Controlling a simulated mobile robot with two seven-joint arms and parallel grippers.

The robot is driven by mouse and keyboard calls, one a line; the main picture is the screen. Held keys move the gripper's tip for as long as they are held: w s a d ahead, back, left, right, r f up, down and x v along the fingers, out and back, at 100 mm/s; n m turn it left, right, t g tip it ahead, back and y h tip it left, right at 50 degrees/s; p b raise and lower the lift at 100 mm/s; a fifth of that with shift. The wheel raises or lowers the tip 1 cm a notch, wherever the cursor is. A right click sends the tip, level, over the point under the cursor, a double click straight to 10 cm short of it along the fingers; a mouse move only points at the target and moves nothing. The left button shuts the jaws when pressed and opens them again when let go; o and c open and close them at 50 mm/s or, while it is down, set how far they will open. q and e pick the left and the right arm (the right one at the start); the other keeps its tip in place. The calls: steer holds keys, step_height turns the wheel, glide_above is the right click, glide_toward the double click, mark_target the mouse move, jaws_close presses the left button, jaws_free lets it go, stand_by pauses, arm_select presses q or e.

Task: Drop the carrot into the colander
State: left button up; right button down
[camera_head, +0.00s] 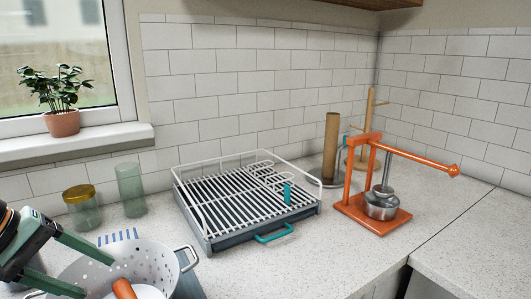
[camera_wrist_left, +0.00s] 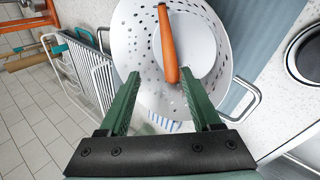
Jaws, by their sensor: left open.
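The orange carrot (camera_head: 124,289) lies inside the white colander (camera_head: 150,262), on its pale bottom. In the left wrist view the whole carrot (camera_wrist_left: 168,46) shows within the perforated wall of the colander (camera_wrist_left: 131,40). My left gripper (camera_head: 99,277) is at the colander, its green fingers spread. In the left wrist view the open left gripper (camera_wrist_left: 159,76) has nothing between its fingertips, and the carrot lies beyond them. My right gripper is not in view.
A dish rack (camera_head: 204,226) stands right of the colander. An orange press (camera_head: 374,213) stands farther right. A yellow-lidded jar (camera_head: 82,211) and a green glass (camera_head: 130,190) stand behind the colander. Counter in front of the rack (camera_head: 290,262) is clear.

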arm_select(q)
steer(key=p+v, duration=0.1)
steer(key=v, duration=1)
steer(key=shift+s, duration=0.15)
